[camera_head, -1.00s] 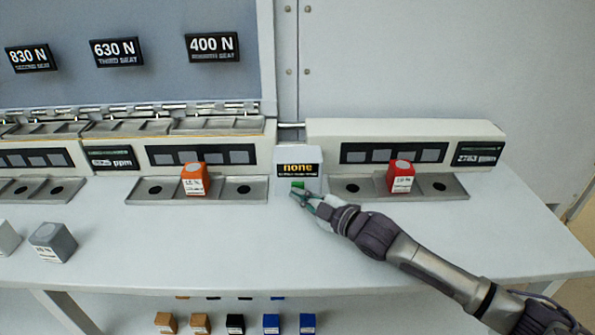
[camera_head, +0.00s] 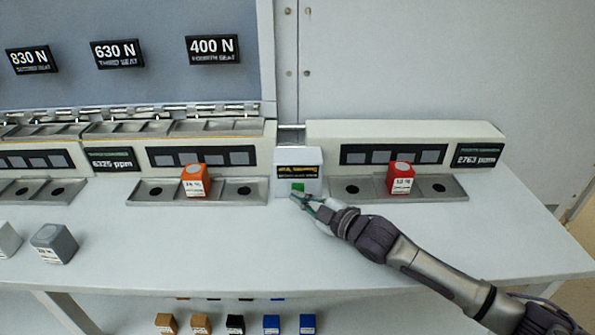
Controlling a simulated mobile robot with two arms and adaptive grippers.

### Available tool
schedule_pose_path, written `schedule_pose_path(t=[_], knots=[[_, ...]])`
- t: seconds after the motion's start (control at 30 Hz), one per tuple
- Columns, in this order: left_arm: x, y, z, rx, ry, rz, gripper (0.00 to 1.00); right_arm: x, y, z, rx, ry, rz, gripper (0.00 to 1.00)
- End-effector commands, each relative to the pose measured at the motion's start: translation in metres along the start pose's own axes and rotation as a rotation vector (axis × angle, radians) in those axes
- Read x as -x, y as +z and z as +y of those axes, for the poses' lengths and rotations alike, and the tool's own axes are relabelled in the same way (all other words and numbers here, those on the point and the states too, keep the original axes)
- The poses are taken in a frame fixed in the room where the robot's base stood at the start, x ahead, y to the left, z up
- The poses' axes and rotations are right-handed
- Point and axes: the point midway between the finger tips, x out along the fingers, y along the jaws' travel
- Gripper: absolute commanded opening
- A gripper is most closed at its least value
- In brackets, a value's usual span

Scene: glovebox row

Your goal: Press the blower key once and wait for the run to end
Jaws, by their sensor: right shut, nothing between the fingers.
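The blower key is a small green key (camera_head: 298,187) low on the front of a white box (camera_head: 312,160) between the two instrument housings. The box has a dark display (camera_head: 297,170) with a line of small yellow text, too small to read. My right gripper (camera_head: 295,198) is shut and empty, its tips just below and in front of the green key. I cannot tell whether they touch it. My left gripper is not in view.
An orange block (camera_head: 194,182) and a red block (camera_head: 401,178) stand on the metal trays beside the box. A grey block (camera_head: 53,244) stands at the left on the table. Readouts show 6325 ppm and 2763 ppm. The front middle of the table is clear.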

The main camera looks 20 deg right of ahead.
Motion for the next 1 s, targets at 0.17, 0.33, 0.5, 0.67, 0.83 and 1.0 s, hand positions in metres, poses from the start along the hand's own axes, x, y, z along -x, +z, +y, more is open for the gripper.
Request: schedule_pose_path(t=[0.17, 0.33, 0.5, 0.67, 0.83, 1.0], knots=[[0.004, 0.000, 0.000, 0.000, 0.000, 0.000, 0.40, 0.004, -0.003, -0.002, 0.000, 0.000, 0.000, 0.00], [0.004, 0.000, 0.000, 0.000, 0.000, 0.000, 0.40, 0.004, -0.003, -0.002, 0.000, 0.000, 0.001, 0.00], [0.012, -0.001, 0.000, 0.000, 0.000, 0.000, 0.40, 0.010, -0.009, -0.006, -0.003, -0.002, 0.001, 0.00], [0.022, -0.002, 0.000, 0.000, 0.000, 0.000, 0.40, 0.021, -0.018, -0.014, -0.003, -0.002, 0.001, 0.00], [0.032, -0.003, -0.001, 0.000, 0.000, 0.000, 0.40, 0.033, -0.027, -0.022, -0.003, -0.001, 0.001, 0.00], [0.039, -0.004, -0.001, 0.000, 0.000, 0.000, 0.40, 0.043, -0.033, -0.030, -0.001, 0.000, 0.001, 0.00]])
